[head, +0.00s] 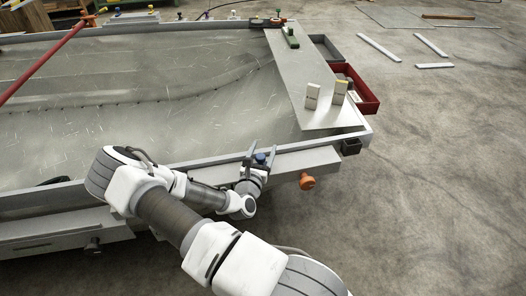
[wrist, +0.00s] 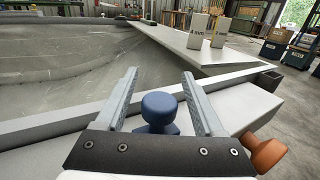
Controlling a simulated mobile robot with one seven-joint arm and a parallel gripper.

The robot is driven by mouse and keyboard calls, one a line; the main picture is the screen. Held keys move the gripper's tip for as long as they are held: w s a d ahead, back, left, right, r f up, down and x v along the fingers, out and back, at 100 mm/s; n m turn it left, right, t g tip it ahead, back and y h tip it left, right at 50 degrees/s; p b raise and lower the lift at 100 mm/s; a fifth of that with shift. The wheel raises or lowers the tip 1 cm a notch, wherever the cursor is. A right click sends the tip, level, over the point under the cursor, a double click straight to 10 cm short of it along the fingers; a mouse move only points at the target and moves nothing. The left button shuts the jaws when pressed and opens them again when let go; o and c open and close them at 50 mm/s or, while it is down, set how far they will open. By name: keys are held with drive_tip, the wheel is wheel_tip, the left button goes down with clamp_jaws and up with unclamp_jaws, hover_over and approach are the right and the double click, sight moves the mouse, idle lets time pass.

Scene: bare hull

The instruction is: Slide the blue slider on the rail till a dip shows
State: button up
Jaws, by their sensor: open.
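The blue slider (head: 260,158) is a round-topped knob on the grey rail (head: 312,160) along the near edge of the hull panel. In the wrist view the slider (wrist: 160,107) stands upright between the two fingers of my gripper (wrist: 160,74). The fingers are spread, with a visible gap on each side of the knob at its top. Its lower part is hidden behind the gripper body. In the head view my gripper (head: 260,150) is at the rail, left of its right end. I cannot make out a clear dip.
An orange knob (head: 307,182) sticks out below the rail to the right. The large grey panel (head: 150,100) lies behind it. Two small blocks (head: 312,95) (head: 339,92) stand on a plate at the right. A red tray (head: 368,104) hangs beyond.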

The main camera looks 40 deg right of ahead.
clamp_jaws()
idle(0.4)
idle(1.0)
